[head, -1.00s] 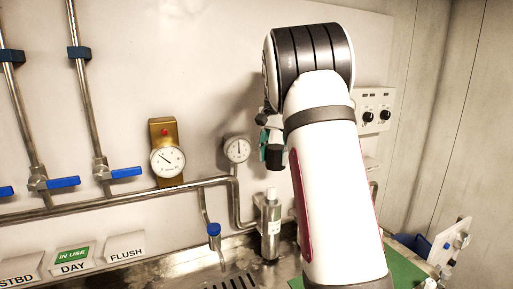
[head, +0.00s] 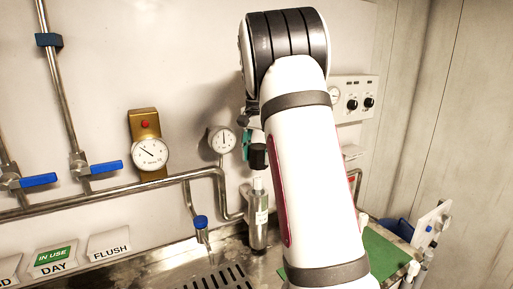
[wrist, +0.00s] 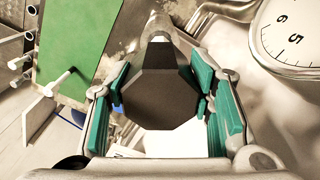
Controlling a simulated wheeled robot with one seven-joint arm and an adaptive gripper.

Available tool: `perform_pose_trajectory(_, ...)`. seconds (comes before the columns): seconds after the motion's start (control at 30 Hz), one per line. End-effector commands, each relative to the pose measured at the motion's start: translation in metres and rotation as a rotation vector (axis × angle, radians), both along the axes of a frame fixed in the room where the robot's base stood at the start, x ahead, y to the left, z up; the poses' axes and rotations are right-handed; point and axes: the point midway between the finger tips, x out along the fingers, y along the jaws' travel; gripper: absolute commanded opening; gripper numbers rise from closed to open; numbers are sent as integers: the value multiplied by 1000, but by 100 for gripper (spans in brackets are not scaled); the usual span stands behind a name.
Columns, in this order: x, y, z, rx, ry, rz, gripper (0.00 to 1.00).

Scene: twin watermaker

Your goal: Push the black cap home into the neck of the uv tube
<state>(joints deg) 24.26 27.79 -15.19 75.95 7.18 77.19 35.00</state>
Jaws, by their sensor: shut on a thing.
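The black cap (head: 258,157) is held in my gripper (head: 247,146), partly hidden behind my arm in the head view. In the wrist view the dark cap (wrist: 160,92) sits between the teal finger pads of my gripper (wrist: 165,100). The uv tube (head: 258,217) is a silver upright cylinder with a narrower neck, standing at the wall side of the metal sink top. In the wrist view a silver part of the tube (wrist: 161,27) shows beyond the cap.
A pipe (head: 150,190) runs along the wall behind, with a blue-capped fitting (head: 201,222) left of the tube. A gauge (head: 221,140) is close behind my gripper. A green mat (head: 385,255) and a white rack (head: 432,225) stand at the right.

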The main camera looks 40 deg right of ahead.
Motion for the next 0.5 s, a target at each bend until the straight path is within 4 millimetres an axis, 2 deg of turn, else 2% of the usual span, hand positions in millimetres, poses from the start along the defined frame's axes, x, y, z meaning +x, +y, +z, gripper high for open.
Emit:
perform_pose_trajectory(0.23,0,0,-18,1,0,0,28)
perform_pose_trajectory(0.5,0,0,-23,0,0,0,28)
